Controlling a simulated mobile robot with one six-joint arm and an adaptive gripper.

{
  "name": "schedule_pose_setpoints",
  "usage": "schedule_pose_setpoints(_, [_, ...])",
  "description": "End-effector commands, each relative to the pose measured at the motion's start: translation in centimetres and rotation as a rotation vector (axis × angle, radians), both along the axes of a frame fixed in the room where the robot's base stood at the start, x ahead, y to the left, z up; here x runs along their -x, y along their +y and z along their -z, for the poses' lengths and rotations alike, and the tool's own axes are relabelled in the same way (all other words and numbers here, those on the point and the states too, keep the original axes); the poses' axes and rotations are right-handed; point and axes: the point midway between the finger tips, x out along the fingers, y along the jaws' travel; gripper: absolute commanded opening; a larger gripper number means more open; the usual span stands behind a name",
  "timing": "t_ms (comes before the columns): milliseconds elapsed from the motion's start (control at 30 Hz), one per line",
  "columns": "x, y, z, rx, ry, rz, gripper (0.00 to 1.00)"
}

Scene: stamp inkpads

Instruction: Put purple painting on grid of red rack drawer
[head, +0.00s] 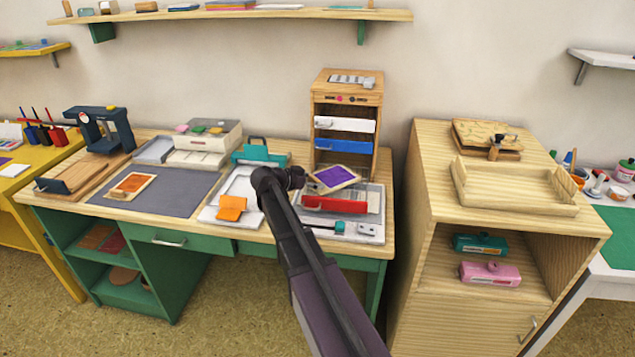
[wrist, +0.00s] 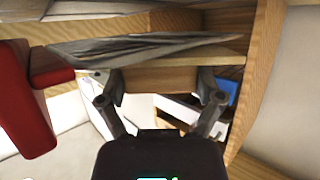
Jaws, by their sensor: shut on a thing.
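The purple painting (head: 335,177), a purple sheet on a pale board, is at my gripper (head: 303,178), tilted and above the pulled-out red rack drawer (head: 333,205). In the wrist view the fingers of my gripper (wrist: 160,88) are on either side of a plain wooden edge of the painting's board (wrist: 155,78); its purple face is not visible there. The red drawer front also shows at the left of the wrist view (wrist: 25,110). A grey grid surface (wrist: 150,46) lies close by the board; I cannot tell whether they touch.
The wooden rack (head: 347,90) stands behind, with white (head: 345,124) and blue (head: 343,145) drawers above the red one. A teal stand (head: 262,153) and an orange card (head: 232,207) are left of my gripper. A wooden cabinet (head: 440,230) stands to the right.

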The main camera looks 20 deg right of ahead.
Motion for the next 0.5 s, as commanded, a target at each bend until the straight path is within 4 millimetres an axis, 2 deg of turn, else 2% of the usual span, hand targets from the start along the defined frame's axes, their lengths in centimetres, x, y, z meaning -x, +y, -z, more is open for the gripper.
schedule_pose_setpoints(267, [-0.01,0.05,0.34,0.0,0.0,-0.001,0.35])
schedule_pose_setpoints(300, [-0.01,0.05,0.24,0.0,0.0,-0.001,0.94])
schedule_pose_setpoints(333, [-0.01,0.05,0.22,0.0,0.0,-0.001,1.0])
schedule_pose_setpoints(500, [-0.01,0.07,0.21,0.0,0.0,-0.001,1.0])
